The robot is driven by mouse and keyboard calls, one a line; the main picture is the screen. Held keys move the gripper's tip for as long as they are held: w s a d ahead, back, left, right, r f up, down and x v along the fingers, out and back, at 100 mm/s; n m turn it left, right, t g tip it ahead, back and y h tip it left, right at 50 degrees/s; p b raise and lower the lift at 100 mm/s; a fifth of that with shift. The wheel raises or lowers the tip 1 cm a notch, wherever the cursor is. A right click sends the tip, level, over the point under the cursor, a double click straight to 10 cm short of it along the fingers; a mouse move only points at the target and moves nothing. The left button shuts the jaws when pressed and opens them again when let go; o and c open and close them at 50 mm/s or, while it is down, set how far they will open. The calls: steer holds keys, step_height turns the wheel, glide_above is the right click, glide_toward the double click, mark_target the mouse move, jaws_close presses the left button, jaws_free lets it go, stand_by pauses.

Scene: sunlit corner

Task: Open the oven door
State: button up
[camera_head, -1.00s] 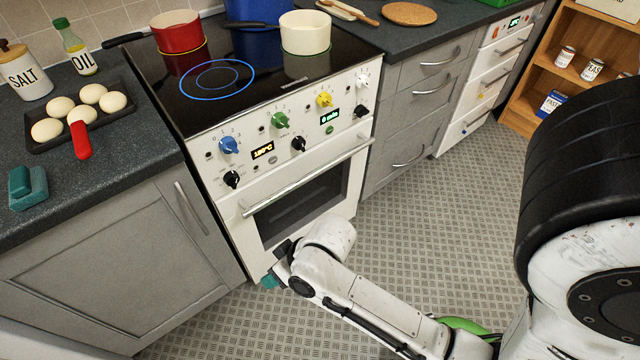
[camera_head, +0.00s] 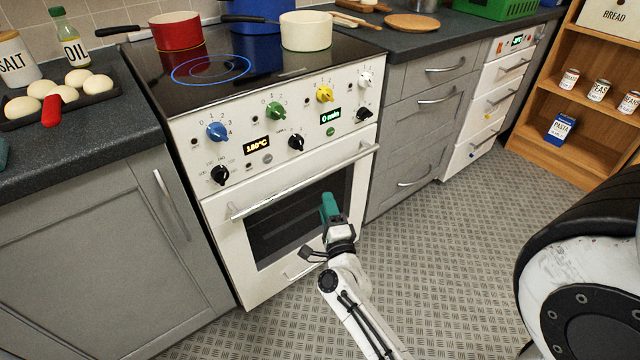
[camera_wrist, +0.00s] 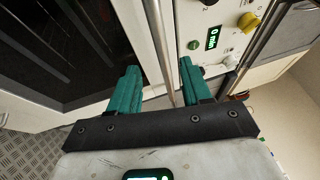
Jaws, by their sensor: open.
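The oven (camera_head: 290,140) is white with a shut door and a dark window (camera_head: 300,215). A metal bar handle (camera_head: 300,180) runs across the top of the door; in the wrist view the handle (camera_wrist: 160,50) runs down toward the space between my fingers. My gripper (camera_head: 329,207) is in front of the window, below the right part of the handle in the head view. In the wrist view its two green fingers (camera_wrist: 157,85) are apart with nothing clamped between them. Whether the handle's bar lies between the fingertips in depth, I cannot tell.
Knobs and displays line the panel above the handle, with a green display (camera_wrist: 212,38) close by in the wrist view. A red pot (camera_head: 176,31) and a white pot (camera_head: 306,31) stand on the hob. Grey drawers (camera_head: 420,120) adjoin on the right. The floor (camera_head: 450,250) in front is clear.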

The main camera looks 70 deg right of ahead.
mark_target(318, 176)
steer(key=x, duration=1)
steer(key=shift+w+d, duration=0.15)
steer(key=shift+d, duration=0.1)
jaws_close()
